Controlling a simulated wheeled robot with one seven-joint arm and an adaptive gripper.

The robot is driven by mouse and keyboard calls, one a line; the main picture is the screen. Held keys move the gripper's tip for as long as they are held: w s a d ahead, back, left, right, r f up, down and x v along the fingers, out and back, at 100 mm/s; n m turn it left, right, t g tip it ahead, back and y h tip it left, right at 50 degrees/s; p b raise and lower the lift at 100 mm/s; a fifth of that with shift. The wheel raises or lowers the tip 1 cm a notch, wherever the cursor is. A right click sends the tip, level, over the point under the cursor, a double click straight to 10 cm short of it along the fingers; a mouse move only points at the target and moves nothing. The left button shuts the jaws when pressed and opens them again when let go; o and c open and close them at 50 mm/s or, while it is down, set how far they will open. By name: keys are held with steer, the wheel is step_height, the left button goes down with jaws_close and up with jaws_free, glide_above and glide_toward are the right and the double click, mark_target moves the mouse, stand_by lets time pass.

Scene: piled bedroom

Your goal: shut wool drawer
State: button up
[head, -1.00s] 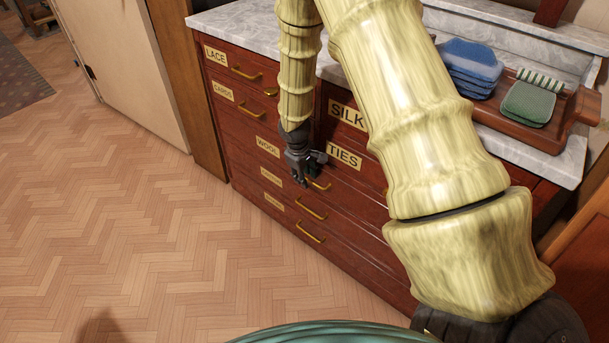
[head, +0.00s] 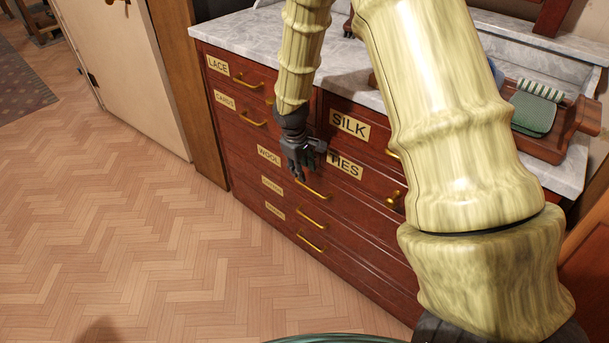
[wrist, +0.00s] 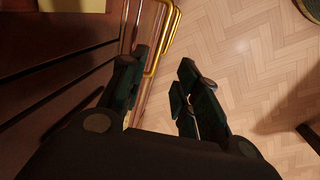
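The wool drawer (head: 268,157) is a wide red-brown front in the dresser, with a WOOL label and a brass handle (head: 312,190). In the head view its front looks about level with the fronts around it, and I see no clear gap. My arm and gripper hide part of it. My gripper (head: 304,172) points down in front of the drawer, just above the handle. In the wrist view my gripper (wrist: 158,85) has its fingers apart with nothing between them. A brass handle (wrist: 172,40) shows just beyond the left finger; whether they touch I cannot tell.
Other drawers carry LACE, CARDS, SILK (head: 350,125) and TIES (head: 345,166) labels. The marble top (head: 245,30) holds a wooden tray (head: 580,125) with folded green cloth. The parquet floor (head: 130,240) at left is clear. A pale door (head: 125,70) stands at far left.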

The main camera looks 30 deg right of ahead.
steer(key=shift+s+a+r, duration=0.1)
steer(key=shift+a+r, duration=0.05)
steer(key=shift+r, duration=0.6)
steer(key=shift+a+r, duration=0.15)
steer(key=shift+r, duration=0.6)
steer(key=s+a+f+m+y, duration=0.1)
steer(key=s+a+f, duration=0.6)
steer(key=s+f, duration=0.5)
steer(key=s+a+f+m+y, duration=0.2)
steer(key=s+a+f, duration=0.4)
steer(key=s+f, duration=0.65)
steer(key=s+a+f+m, duration=0.1)
steer(key=s+f, duration=0.2)
steer(key=s, duration=0.9)
step_height(320, 180, up, 21)
steer(key=h+p, duration=0.1)
steer(key=p, duration=1.9)
steer(key=shift+w+f+g+p, duration=0.15)
steer(key=shift+g+p, duration=0.15)
steer(key=shift+a, duration=0.1)
